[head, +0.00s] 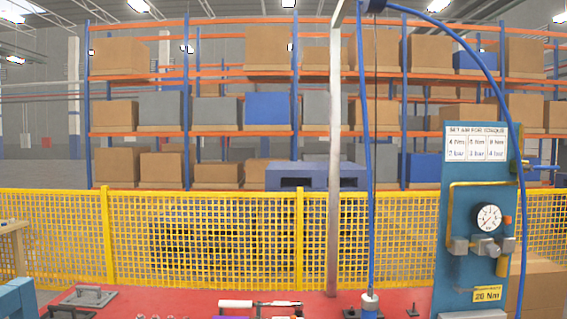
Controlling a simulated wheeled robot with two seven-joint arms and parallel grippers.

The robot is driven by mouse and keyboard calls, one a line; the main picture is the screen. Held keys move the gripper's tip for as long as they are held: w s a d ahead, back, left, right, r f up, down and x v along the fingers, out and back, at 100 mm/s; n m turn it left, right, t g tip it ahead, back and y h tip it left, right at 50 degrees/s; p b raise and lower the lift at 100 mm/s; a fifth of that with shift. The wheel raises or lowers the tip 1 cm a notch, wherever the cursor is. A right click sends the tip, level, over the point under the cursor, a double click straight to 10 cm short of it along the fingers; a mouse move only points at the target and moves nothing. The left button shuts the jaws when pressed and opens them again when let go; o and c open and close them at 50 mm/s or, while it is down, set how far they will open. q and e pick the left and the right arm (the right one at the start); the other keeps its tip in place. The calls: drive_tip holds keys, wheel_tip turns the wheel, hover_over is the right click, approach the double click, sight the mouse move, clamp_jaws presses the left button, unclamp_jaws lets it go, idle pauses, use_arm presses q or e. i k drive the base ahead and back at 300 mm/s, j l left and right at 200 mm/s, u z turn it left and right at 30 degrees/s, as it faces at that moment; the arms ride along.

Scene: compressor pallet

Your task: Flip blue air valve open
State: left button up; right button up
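A blue panel (465,185) stands upright at the right, with a pressure gauge (487,218) and yellow pipe on its front. What looks like the blue air valve (541,167) sticks out sideways from the panel's right edge, near the blue hose. It is small here, and I cannot tell whether it is open or closed. Neither of my grippers shows in the head view.
A red work surface (150,300) runs along the bottom with tools and fixtures on it. A grey post (334,150) and a hanging blue hose (364,150) stand left of the panel. A yellow mesh fence (200,235) and shelves of boxes are behind.

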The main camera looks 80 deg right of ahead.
sight(530, 168)
drive_tip(key=z, duration=4.2)
drive_tip(key=i+l+z, duration=0.3)
drive_tip(key=i+l, duration=1.15)
drive_tip(key=i, duration=0.15)
